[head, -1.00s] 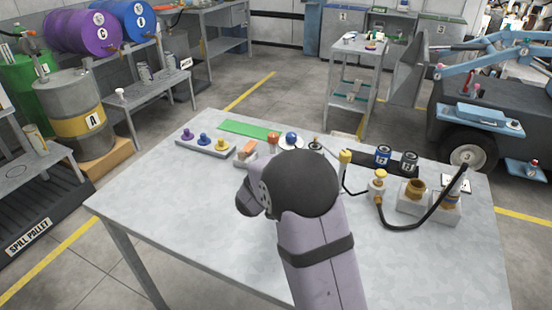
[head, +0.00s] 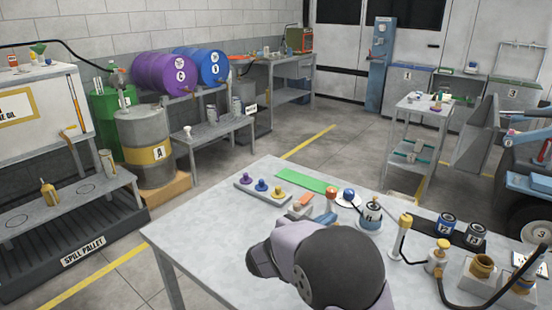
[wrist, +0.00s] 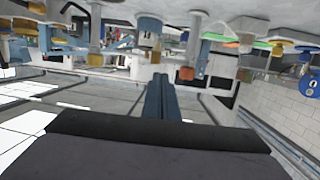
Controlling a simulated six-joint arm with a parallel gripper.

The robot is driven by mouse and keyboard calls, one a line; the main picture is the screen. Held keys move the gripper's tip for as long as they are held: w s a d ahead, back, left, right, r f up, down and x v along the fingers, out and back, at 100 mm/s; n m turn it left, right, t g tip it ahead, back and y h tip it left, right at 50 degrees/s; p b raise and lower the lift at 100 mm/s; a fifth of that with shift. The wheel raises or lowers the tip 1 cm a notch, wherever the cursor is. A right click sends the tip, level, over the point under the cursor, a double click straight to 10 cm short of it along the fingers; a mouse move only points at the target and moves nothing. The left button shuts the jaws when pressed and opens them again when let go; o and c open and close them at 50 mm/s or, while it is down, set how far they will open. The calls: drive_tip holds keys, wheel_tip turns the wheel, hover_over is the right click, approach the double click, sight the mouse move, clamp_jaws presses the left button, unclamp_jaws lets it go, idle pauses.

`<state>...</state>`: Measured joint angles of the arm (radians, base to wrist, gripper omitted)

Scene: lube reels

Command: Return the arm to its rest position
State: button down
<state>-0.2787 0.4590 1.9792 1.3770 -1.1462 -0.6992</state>
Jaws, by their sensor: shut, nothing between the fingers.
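My arm (head: 335,270) rises at the front of the grey table (head: 215,225) in the head view, with its dark rounded joint towards the camera. In the wrist view, which looks upside down, my gripper (wrist: 162,90) shows as two blue-grey fingers closed together. Nothing is held between them. The tabletop items hang along the top of that picture, beyond the fingers.
On the table are a tray (head: 262,194) with purple, blue and yellow knobs, a green strip (head: 306,182), a white-blue canister (head: 371,215), a yellow-capped pump (head: 437,258) and dark cans (head: 446,226). A black hose (head: 500,304) curves at the right. The table's left part is bare.

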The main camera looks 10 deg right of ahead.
drive_tip(key=w+a+r+n+t+y+p, duration=0.2)
drive_tip(key=a+n+y+p, duration=0.2)
drive_tip(key=a+y, duration=0.3)
drive_tip(key=s+a+f+n+g+y+p, duration=0.25)
drive_tip(key=s+a+n+y, duration=0.2)
drive_tip(key=s, duration=0.25)
drive_tip(key=s+d+f+n+g+p, duration=0.1)
drive_tip(key=s+d+g+p, duration=0.3)
drive_tip(key=s, duration=0.9)
drive_tip(key=s+a+f+n+g+p, duration=0.15)
drive_tip(key=s+g, duration=0.45)
drive_tip(key=s, duration=0.7)
wheel_tip(320, 180, up, 18)
drive_tip(key=m+p, duration=0.1)
drive_tip(key=p, duration=1.7)
drive_tip(key=a+f+n+b, duration=0.4)
drive_tip(key=f+b, duration=0.8)
drive_tip(key=a+f+n+t+y+b, duration=0.1)
drive_tip(key=a+f+n+b, duration=0.3)
drive_tip(key=f+b, duration=0.9)
drive_tip(key=a+f+n+b, duration=0.3)
drive_tip(key=f+n+b, duration=0.1)
drive_tip(key=f+b, duration=0.8)
drive_tip(key=d+f+m+b, duration=0.4)
drive_tip(key=f+b, duration=0.8)
drive_tip(key=d+f+m+b, duration=0.4)
drive_tip(key=f+b, duration=0.9)
drive_tip(key=d+f+m+b, duration=0.4)
drive_tip(key=f+b, duration=0.9)
